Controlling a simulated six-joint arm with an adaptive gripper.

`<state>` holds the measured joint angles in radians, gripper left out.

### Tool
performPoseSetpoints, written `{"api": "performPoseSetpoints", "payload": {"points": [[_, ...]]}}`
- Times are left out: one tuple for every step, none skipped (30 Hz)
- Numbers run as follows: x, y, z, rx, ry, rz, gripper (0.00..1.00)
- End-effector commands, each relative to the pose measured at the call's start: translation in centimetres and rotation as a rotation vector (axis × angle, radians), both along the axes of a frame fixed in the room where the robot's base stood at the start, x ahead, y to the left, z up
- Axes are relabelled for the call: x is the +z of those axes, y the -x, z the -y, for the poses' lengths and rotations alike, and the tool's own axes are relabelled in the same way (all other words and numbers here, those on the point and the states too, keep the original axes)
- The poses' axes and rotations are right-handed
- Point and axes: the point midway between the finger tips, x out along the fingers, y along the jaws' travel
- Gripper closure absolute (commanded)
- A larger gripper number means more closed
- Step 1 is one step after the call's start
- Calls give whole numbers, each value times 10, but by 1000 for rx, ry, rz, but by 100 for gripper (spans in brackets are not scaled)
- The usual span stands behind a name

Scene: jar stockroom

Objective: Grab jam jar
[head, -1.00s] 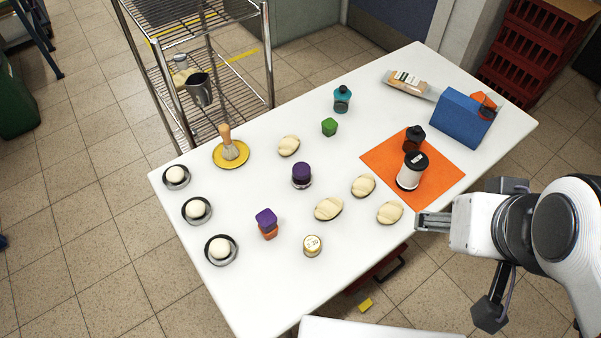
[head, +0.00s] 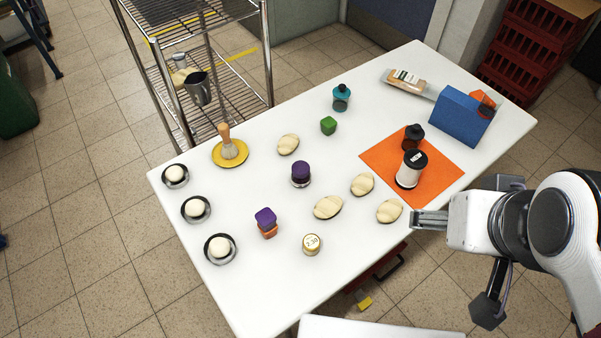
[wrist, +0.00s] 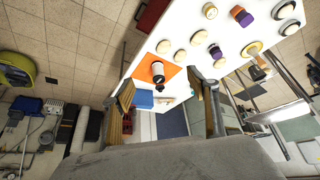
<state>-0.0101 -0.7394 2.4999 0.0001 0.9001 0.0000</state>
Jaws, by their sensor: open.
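Several jars stand on the white table, and I cannot tell which one holds jam. They are an orange square jar with a purple lid (head: 266,221), a round jar with a purple lid (head: 300,174), a small jar with a pale marked lid (head: 311,244) and a white jar with a black lid (head: 410,170). The white jar stands on an orange mat (head: 376,157), beside a dark jar (head: 412,138). My gripper (head: 431,220) is at the table's right front edge, near the mat, touching no jar. In the wrist view its open fingers (wrist: 168,102) are apart and empty.
Several pale oval lumps (head: 328,208) lie between the jars. A blue box (head: 461,117) stands at the back right. White balls in dark dishes line the left edge.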

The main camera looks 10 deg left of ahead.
Motion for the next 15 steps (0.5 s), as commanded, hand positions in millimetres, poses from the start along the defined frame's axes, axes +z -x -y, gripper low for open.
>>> {"api": "performPoseSetpoints", "payload": {"points": [[-3,-1,-1,4,0,-12,41],[-5,-1,-2,7,0,-21,41],[-7,-2,-2,10,0,-33,41],[-10,-2,-3,13,1,-44,41],[-13,-3,-4,16,1,-56,41],[-16,-4,-5,20,1,-72,41],[-18,-5,-6,24,2,-84,41],[-21,-6,-6,28,2,-96,41],[-24,-8,-8,33,3,-113,41],[-25,-10,-9,37,2,-125,41],[-28,-12,-10,40,2,-138,41],[-30,-14,-12,44,1,-154,41],[-32,-16,-13,47,-1,-166,41],[-34,-18,-15,51,-2,-177,41],[-36,-21,-17,53,-5,-191,41]]}}
